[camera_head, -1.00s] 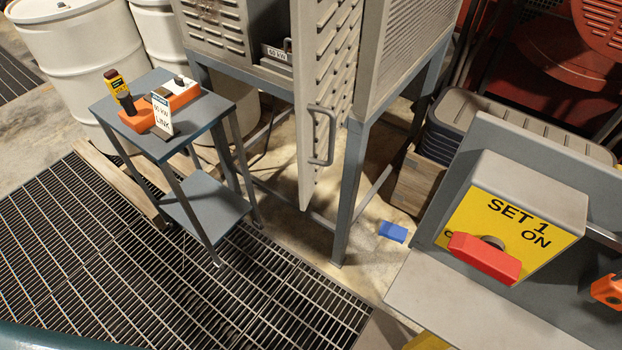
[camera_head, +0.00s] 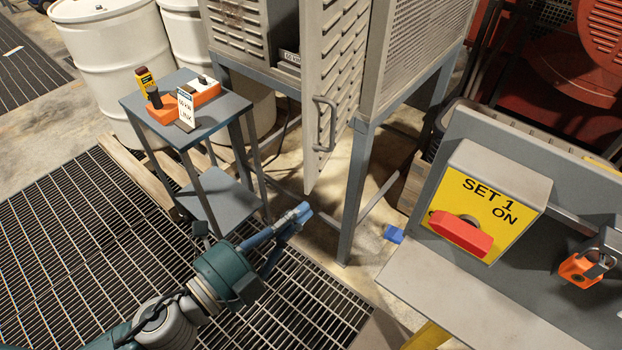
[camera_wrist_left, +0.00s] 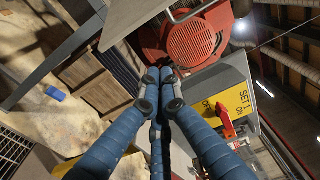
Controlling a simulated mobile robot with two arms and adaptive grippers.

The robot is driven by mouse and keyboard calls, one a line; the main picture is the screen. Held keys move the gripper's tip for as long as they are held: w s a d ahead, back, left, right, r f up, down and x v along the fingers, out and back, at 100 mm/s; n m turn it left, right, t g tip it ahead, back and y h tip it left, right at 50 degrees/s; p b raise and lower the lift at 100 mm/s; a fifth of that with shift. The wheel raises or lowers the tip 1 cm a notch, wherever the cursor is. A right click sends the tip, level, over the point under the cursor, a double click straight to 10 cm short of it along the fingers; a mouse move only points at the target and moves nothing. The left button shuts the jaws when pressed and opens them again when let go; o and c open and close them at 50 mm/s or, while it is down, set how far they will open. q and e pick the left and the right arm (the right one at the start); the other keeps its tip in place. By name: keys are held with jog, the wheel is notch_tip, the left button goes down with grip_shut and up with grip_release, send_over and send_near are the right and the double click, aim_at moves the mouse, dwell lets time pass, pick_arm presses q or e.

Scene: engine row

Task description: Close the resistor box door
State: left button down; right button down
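The resistor box (camera_head: 425,55) is a grey louvred cabinet on a blue-grey stand. Its door (camera_head: 338,75) stands open, swung out towards me, with a dark gap at its left. A grey bar handle (camera_head: 324,124) is on the door's face near its lower free edge. My left gripper (camera_head: 303,212) is low in front of the door, below and left of the handle and apart from it. Its blue fingers also show in the left wrist view (camera_wrist_left: 160,74), with the tips together and nothing visible between them. My right gripper is not in view.
A small table (camera_head: 225,118) with orange devices and a label stands left of the door. At right are a yellow SET 1 switch panel (camera_head: 480,205) with a red handle and an orange padlock (camera_head: 580,270). A blue block (camera_head: 394,234) lies on the floor. Grating covers the front floor.

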aim_at(311, 179)
pick_arm(q)
jog(key=p+x, duration=0.5)
jog(key=x, duration=0.5)
jog(key=a, duration=0.2)
jog(key=w+a, duration=0.1)
jog(key=a, duration=0.1)
jog(key=shift+a+f, duration=0.1)
jog(key=shift+a, duration=0.05)
jog(key=shift+w, duration=0.1)
